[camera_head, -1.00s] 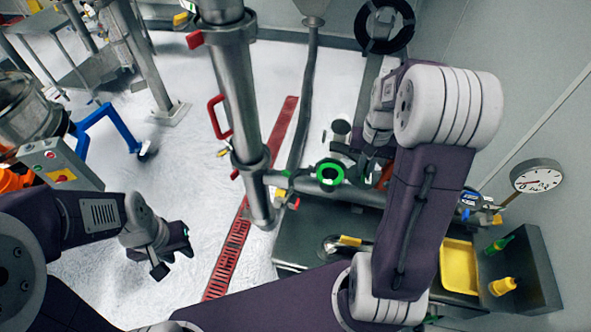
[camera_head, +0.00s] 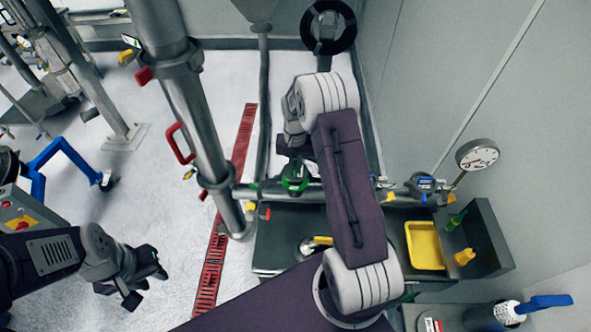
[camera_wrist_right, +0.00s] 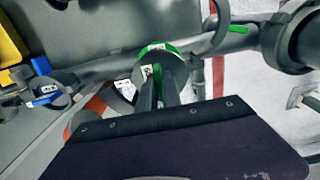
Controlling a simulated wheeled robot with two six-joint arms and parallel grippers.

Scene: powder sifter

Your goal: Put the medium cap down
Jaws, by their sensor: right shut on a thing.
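My right gripper (camera_wrist_right: 164,88) is shut on a dark round piece with a green rim, which I take to be the medium cap (camera_wrist_right: 172,64). In the head view this green-rimmed piece (camera_head: 295,182) shows just below my right gripper (camera_head: 296,158), at the horizontal steel pipe. The gripper hides part of it, and I cannot tell whether it touches the pipe. My left gripper (camera_head: 143,284) hangs empty over the white floor at the lower left, with its fingers apart.
A steel bench (camera_head: 275,250) lies below the pipe, with a yellow tray (camera_head: 425,246) at its right. A thick vertical pipe (camera_head: 190,100) with red handles stands left of my right arm. A pressure gauge (camera_head: 477,154) is near the right wall. A red floor grate (camera_head: 212,270) runs past.

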